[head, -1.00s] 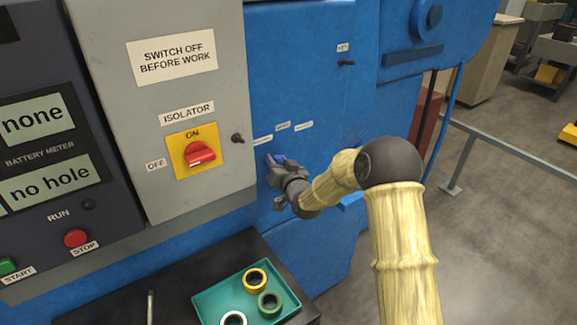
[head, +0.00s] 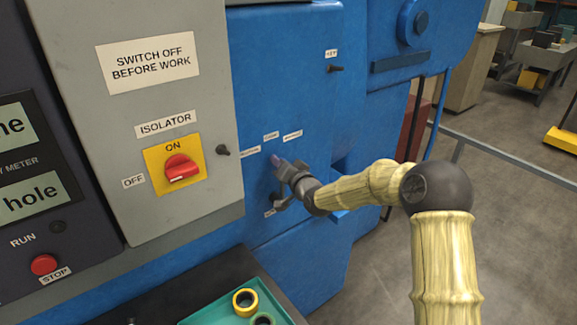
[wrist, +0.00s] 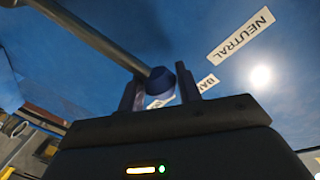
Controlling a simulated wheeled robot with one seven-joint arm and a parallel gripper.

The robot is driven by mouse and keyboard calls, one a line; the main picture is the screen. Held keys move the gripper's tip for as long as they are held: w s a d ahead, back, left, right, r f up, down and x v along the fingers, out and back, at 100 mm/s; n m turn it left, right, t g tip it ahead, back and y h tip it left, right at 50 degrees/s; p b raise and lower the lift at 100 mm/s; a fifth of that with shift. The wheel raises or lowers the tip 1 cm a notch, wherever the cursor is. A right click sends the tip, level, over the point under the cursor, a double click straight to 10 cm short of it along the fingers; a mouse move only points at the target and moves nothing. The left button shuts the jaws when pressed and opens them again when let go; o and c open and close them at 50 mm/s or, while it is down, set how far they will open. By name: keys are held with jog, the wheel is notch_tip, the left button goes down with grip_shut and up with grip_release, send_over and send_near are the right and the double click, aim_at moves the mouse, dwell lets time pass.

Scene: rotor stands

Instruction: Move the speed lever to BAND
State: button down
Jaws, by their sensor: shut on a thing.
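The speed lever is a metal rod (wrist: 95,38) with a dark blue round knob (wrist: 160,79), in front of the blue machine panel. My gripper (wrist: 160,88) is shut on the knob, one finger on each side. In the head view my gripper (head: 278,165) is at the panel, just below three small labels. Those labels are too small to read there. In the wrist view one label reads NEUTRAL (wrist: 240,35). A second label (wrist: 208,83) shows only its first letters, "BA", and a third (wrist: 160,102) is mostly hidden by my gripper.
A green tray (head: 215,312) with rings is below. A railing (head: 520,164) runs along the right.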

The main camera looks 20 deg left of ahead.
jog(key=shift+s+a+f, duration=0.1)
jog(key=shift+f, duration=0.05)
jog(key=c, duration=1)
grip_release()
jog(key=b+v, duration=0.5)
jog(key=v, duration=1.2)
jog(key=shift+b, duration=0.35)
jog(key=shift+s+d, duration=0.1)
jog(key=shift+d, duration=0.15)
